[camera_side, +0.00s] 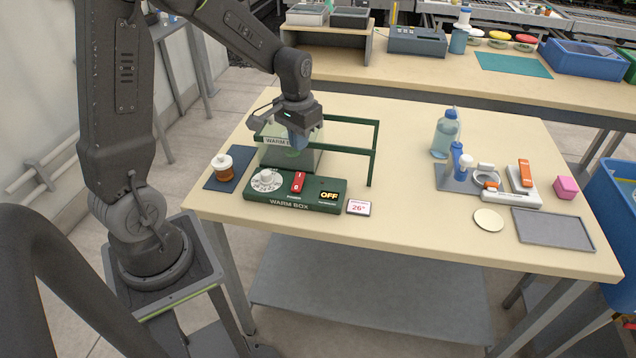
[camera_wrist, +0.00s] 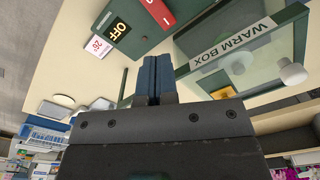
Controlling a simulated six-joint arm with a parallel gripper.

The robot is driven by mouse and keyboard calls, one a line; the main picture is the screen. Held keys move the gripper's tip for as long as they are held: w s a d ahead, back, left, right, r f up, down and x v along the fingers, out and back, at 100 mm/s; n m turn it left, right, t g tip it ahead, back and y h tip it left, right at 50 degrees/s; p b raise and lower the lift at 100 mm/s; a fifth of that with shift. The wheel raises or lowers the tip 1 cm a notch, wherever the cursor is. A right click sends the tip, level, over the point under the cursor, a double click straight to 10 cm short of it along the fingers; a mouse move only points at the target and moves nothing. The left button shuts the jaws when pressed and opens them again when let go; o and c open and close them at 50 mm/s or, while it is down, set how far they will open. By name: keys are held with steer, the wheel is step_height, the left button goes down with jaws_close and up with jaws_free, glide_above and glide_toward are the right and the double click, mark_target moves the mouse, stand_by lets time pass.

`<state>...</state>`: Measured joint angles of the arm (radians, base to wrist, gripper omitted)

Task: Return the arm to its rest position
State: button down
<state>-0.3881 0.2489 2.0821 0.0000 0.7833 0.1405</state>
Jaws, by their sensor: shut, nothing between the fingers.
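My gripper (camera_side: 299,138) is over the warm box at the left part of the table, pointing down, its blue fingertips shut with nothing between them. In the wrist view the shut fingers (camera_wrist: 155,76) show at the centre. The warm box (camera_side: 290,158) is a clear-walled case labelled WARM BOX, with a green frame (camera_side: 373,153) to its right. It also shows in the wrist view (camera_wrist: 237,45). Whether the fingers touch the box, I cannot tell. Its green control panel (camera_side: 296,193) has a white dial (camera_side: 267,180), a red switch (camera_side: 297,182) and a display reading OFF (camera_side: 329,195).
An amber jar (camera_side: 223,167) stands on a dark mat left of the panel. A card reading 26° (camera_side: 358,207) lies to its right. A spray bottle (camera_side: 445,134), grey tray (camera_side: 553,229), pink cube (camera_side: 566,188) and white disc (camera_side: 489,220) are at right. The table middle is clear.

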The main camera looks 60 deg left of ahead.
steer(key=s+d+r+m+t, duration=0.2)
steer(key=s+d+r+t, duration=0.3)
steer(key=s+d+r, duration=0.9)
steer(key=shift+s+m, duration=0.4)
steer(key=shift+s, duration=0.15)
steer(key=shift+w, duration=0.1)
steer(key=n+g+y, duration=0.1)
steer(key=n+g, duration=0.3)
steer(key=n, duration=0.5)
glide_above(300, 175)
steer(key=s+d, duration=0.2)
step_height(300, 175, down, 9)
steer(key=shift+s+f, duration=0.15)
steer(key=shift+d+f, duration=0.1)
steer(key=f, duration=0.4)
steer(key=w+a+f, duration=0.1)
steer(key=f, duration=0.4)
steer(key=w+a+f, duration=0.1)
steer(key=f, duration=0.3)
steer(key=shift+f, duration=0.25)
